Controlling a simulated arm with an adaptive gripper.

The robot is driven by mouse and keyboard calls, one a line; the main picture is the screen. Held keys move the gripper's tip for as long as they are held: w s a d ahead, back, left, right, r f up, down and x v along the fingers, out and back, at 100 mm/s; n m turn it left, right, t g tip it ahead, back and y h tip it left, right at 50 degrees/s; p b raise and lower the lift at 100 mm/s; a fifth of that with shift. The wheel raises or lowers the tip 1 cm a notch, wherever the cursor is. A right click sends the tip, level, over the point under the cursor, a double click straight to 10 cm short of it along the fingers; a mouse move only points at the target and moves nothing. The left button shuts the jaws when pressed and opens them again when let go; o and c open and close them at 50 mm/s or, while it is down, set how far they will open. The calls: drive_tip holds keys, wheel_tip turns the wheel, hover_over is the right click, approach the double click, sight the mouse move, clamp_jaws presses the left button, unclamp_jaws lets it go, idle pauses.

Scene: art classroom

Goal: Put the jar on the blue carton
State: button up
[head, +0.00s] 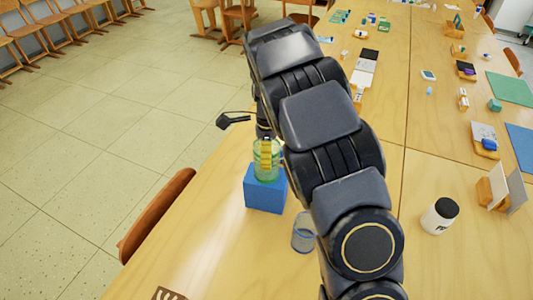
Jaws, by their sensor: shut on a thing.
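A translucent green jar (266,160) with yellow showing in it appears upright over the top of the blue carton (265,196). The carton stands on the wooden table, left of my arm. I cannot tell whether the jar's base touches the carton or hangs just above it. My gripper (264,137) is at the top of the jar and shut on it. The fingers are small and mostly hidden by my arm and the jar.
A white container with a black lid (440,216) stands at right. A chair back (157,215) is at the table's left edge. Several small items lie across the table beyond.

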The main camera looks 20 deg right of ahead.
drive_tip(key=shift+f, duration=0.25)
drive_tip(key=o, duration=1.1)
drive_tip(key=shift+f, duration=0.1)
wheel_tip(320, 180, up, 12)
drive_tip(key=s+a+r+n, duration=0.2)
drive_tip(key=s+r+n, duration=0.1)
drive_tip(key=s+n, duration=0.3)
drive_tip(key=s+a+n, duration=0.2)
drive_tip(key=s+n, duration=0.3)
drive_tip(key=s, duration=0.3)
drive_tip(key=s+a+f+n+g, duration=0.1)
drive_tip(key=s+a+n, duration=0.1)
drive_tip(key=s+n, duration=0.4)
drive_tip(key=s+a+f+n, duration=0.1)
drive_tip(key=s+n, duration=0.4)
drive_tip(key=s, duration=0.7)
drive_tip(key=shift+a+n+g, duration=0.3)
drive_tip(key=shift+a+n, duration=0.1)
drive_tip(key=shift+a, duration=0.3)
